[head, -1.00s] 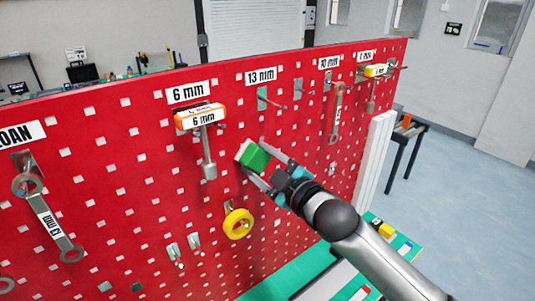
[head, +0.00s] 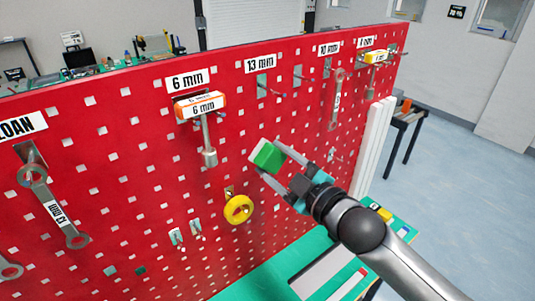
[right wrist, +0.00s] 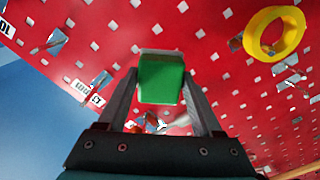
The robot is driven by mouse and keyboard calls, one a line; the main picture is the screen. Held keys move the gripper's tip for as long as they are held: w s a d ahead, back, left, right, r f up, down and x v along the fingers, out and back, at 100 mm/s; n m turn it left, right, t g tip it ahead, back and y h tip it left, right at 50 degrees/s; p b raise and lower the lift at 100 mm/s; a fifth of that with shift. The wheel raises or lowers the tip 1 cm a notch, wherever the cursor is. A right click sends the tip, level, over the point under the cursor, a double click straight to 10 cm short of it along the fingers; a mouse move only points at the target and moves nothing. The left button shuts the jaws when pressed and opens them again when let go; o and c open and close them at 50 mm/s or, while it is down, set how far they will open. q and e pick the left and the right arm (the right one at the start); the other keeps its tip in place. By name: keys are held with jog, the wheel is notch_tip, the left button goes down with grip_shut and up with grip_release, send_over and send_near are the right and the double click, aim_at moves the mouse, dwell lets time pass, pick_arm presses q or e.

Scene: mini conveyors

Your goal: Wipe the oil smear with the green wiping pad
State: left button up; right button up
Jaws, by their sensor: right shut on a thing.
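My right gripper (head: 272,172) is shut on the green wiping pad (head: 267,155), which has a white face turned toward the red pegboard. In the right wrist view the pad (right wrist: 162,78) sits between the fingertips of the gripper (right wrist: 160,90). The pad is in front of the pegboard (head: 110,195), below the 13 mm label; I cannot tell whether it touches the board. I cannot make out the oil smear in either view. My left gripper is not in view.
A yellow tape ring (head: 239,210) hangs left of my right gripper. A wrench tagged 6 mm (head: 208,140) hangs at upper left, and another wrench (head: 337,100) hangs at upper right. Metal hooks stick out of the board. A green bench top (head: 262,278) lies below.

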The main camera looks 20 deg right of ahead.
jog(key=shift+s+d, duration=0.1)
jog(key=shift+s, duration=0.15)
jog(key=shift+v, duration=1.4)
